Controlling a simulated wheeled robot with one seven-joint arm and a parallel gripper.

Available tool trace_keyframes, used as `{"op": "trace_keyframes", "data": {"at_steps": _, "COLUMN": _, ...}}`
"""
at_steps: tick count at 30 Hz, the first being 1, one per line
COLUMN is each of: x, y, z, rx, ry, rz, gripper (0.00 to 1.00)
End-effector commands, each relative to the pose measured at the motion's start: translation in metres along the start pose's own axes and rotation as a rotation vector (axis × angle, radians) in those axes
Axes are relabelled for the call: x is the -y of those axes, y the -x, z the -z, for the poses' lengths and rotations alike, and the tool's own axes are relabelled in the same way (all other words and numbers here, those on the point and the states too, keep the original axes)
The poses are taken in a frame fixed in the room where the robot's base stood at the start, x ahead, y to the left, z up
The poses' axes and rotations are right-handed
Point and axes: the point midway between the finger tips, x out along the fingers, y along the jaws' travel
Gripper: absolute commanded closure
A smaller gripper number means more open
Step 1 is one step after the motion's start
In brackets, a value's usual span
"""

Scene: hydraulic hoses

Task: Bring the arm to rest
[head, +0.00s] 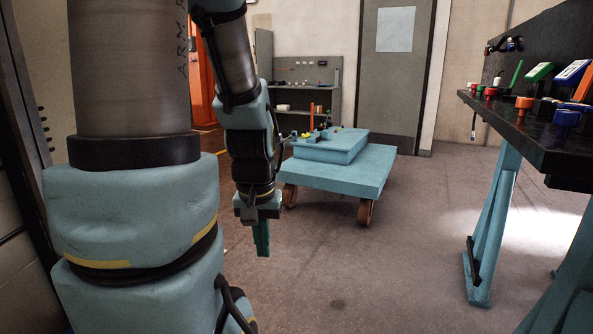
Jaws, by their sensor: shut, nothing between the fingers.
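My arm fills the left of the head view, with blue-grey links and dark joints. Its forearm hangs down from the top. My gripper (262,240) points straight down at the end of it, above the open floor. Its green fingers are shut with nothing seen between them.
A low blue wheeled cart (365,172) with small items on top stands behind my gripper. A dark bench (545,135) with blue legs and several colored fittings is at the right. Shelving (300,100) and a grey door (393,85) are at the back. The floor (390,270) in front is clear.

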Motion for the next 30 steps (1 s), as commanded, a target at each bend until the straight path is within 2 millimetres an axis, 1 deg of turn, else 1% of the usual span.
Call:
{"op": "trace_keyframes", "data": {"at_steps": 1, "x": 0.000, "y": 0.032, "z": 0.004, "rx": 0.000, "ry": 0.000, "rz": 0.000, "gripper": 1.00}}
{"op": "trace_keyframes", "data": {"at_steps": 9, "x": 0.000, "y": 0.114, "z": 0.016, "rx": 0.000, "ry": 0.000, "rz": 0.000, "gripper": 1.00}}
{"op": "trace_keyframes", "data": {"at_steps": 12, "x": -0.001, "y": 0.142, "z": 0.020, "rx": 0.000, "ry": 0.000, "rz": 0.000, "gripper": 1.00}}
{"op": "trace_keyframes", "data": {"at_steps": 15, "x": -0.001, "y": 0.163, "z": 0.023, "rx": 0.000, "ry": 0.000, "rz": 0.000, "gripper": 1.00}}
{"op": "trace_keyframes", "data": {"at_steps": 18, "x": -0.001, "y": 0.176, "z": 0.025, "rx": 0.000, "ry": 0.000, "rz": 0.000, "gripper": 1.00}}
{"op": "trace_keyframes", "data": {"at_steps": 21, "x": -0.001, "y": 0.181, "z": 0.025, "rx": 0.000, "ry": 0.000, "rz": 0.000, "gripper": 1.00}}
{"op": "trace_keyframes", "data": {"at_steps": 30, "x": -0.001, "y": 0.180, "z": 0.025, "rx": 0.000, "ry": 0.000, "rz": 0.000, "gripper": 1.00}}
